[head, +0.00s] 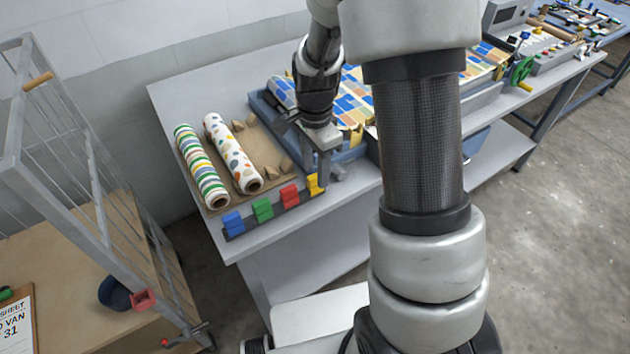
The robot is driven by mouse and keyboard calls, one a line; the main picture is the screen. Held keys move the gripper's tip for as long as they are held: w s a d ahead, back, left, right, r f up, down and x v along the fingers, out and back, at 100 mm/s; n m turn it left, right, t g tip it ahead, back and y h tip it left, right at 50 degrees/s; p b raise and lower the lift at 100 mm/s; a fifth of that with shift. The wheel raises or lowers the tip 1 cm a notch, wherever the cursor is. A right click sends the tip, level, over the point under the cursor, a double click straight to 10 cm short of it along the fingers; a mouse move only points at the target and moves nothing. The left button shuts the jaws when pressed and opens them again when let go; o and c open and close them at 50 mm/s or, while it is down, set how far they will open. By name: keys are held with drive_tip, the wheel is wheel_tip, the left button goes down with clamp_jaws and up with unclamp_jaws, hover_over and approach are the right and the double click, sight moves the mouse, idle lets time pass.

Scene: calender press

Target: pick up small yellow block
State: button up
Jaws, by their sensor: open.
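The small yellow block (313,184) sits at the right end of a dark rack (275,212) along the front edge of the grey table. A red block (289,194), a green block (262,209) and a blue block (233,221) stand to its left in the same rack. My gripper (325,170) points down just above and beside the yellow block, with its fingers open. One finger overlaps the block's right side in the picture. I cannot tell whether they touch.
Two patterned rolls (201,168) (233,154) lie on a brown sheet behind the rack, with small wooden wedges (286,164) near them. A blue-grey tray (262,108) with patterned fabric is behind my gripper. A wire cage cart (100,215) stands at left.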

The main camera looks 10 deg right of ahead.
sight(315, 176)
drive_tip(key=shift+w+f, duration=0.1)
drive_tip(key=shift+f, duration=1.45)
drive_tip(key=shift+c, duration=0.4)
clamp_jaws()
drive_tip(key=shift+r, duration=0.1)
wheel_tip(315, 176, up, 10)
drive_tip(key=shift+f, duration=0.1)
